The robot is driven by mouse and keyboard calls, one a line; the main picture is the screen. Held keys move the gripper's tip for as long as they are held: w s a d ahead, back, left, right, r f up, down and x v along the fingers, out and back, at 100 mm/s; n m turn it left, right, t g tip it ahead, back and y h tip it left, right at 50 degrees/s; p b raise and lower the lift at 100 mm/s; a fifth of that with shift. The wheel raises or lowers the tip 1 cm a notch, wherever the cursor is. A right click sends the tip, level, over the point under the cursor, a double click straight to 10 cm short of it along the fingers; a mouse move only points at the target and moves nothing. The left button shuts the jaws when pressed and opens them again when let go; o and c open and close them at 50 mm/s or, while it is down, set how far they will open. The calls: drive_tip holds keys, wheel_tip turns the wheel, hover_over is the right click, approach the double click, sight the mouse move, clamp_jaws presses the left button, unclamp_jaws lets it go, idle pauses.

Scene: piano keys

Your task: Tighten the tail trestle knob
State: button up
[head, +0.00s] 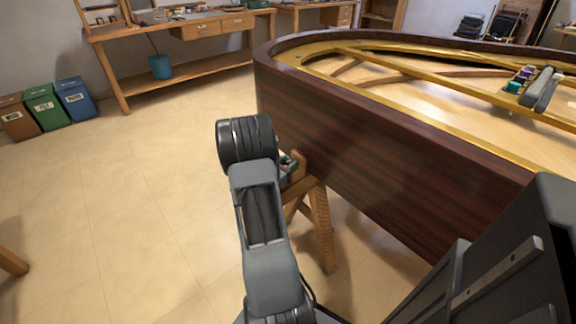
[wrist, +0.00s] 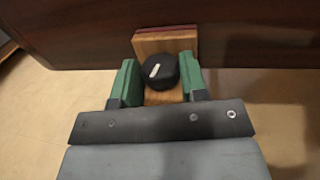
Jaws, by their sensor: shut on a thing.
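The knob (wrist: 163,73) is round and black with a short white pointer mark that slants up to the right. It sits on a wooden block (wrist: 165,44) at the top of the trestle. My gripper (wrist: 158,66) has green fingers, one on each side of the knob, and is shut on it. In the head view the wooden trestle (head: 320,228) stands under the piano's side. There my gripper (head: 289,163) shows as a bit of green at the trestle top, and my arm hides the knob.
The dark wooden piano case (head: 370,160) runs close beside my arm. Small tools (head: 540,88) lie on its gold frame. A workbench (head: 190,75), a blue bucket (head: 160,67) and coloured bins (head: 45,105) are at the back. The floor at left is mostly clear.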

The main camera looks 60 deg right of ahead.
drive_tip(key=m+g, duration=0.1)
drive_tip(key=g, duration=0.1)
drive_tip(key=m+g+y, duration=0.1)
drive_tip(key=m+g, duration=0.1)
drive_tip(key=w+m+g+y, duration=0.1)
drive_tip(key=g, duration=0.1)
drive_tip(key=shift+d+m, duration=0.15)
drive_tip(key=shift+m, duration=0.15)
drive_tip(key=shift+w+d+r+m+g+y+p, duration=0.1)
drive_tip(key=shift+d+m+g+y+p, duration=0.1)
drive_tip(key=shift+m+g+y, duration=1.15)
drive_tip(key=shift+w+d+m+g+y+p, duration=0.1)
drive_tip(key=shift+m+g+y+p, duration=0.1)
drive_tip(key=shift+m+g+y, duration=1.15)
drive_tip(key=shift+g+y, duration=0.3)
drive_tip(key=shift+g, duration=0.1)
drive_tip(key=o, duration=0.9)
drive_tip(key=shift+a, duration=0.15)
